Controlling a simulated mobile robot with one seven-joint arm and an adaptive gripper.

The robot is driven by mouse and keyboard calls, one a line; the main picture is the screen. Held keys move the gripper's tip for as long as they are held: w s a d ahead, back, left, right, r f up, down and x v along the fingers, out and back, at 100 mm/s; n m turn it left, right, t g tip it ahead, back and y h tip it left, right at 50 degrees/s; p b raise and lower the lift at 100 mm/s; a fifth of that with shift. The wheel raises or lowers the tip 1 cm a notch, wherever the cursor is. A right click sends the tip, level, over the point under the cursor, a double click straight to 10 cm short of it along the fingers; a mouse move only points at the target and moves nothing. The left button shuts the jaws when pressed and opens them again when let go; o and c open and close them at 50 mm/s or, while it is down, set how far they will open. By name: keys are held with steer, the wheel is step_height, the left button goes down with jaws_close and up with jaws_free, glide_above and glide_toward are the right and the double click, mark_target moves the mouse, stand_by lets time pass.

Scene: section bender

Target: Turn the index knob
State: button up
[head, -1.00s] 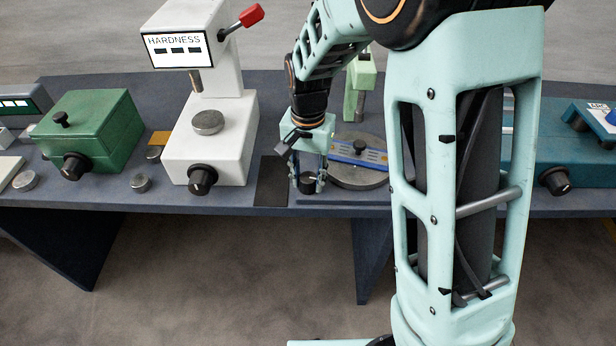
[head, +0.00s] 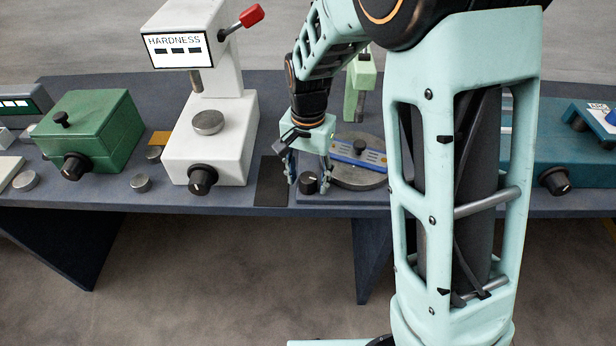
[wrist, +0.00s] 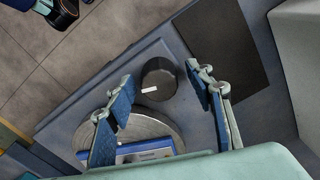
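A black round knob (head: 308,183) stands on the front of the low grey base with the round plate; I take it as the index knob. In the wrist view the knob (wrist: 160,78) shows a white mark on its top, toward the lower left. My gripper (head: 309,178) is open, with one finger on each side of the knob. In the wrist view my gripper's fingertips (wrist: 161,74) are spread wider than the knob, with gaps on both sides. I see no contact.
A round metal plate (head: 362,172) with a blue bar (head: 352,153) lies right behind the knob. A dark mat (head: 271,182) is at its left. A white hardness tester (head: 212,140) and a green box (head: 88,130) stand further left. A teal machine (head: 560,150) is at right.

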mark_target(309, 178)
step_height(309, 178, up, 12)
stand_by(0.6)
stand_by(0.4)
step_height(309, 178, down, 12)
steer(key=shift+r, duration=0.15)
stand_by(0.5)
steer(key=shift+c, duration=0.5)
steer(key=c, duration=1.1)
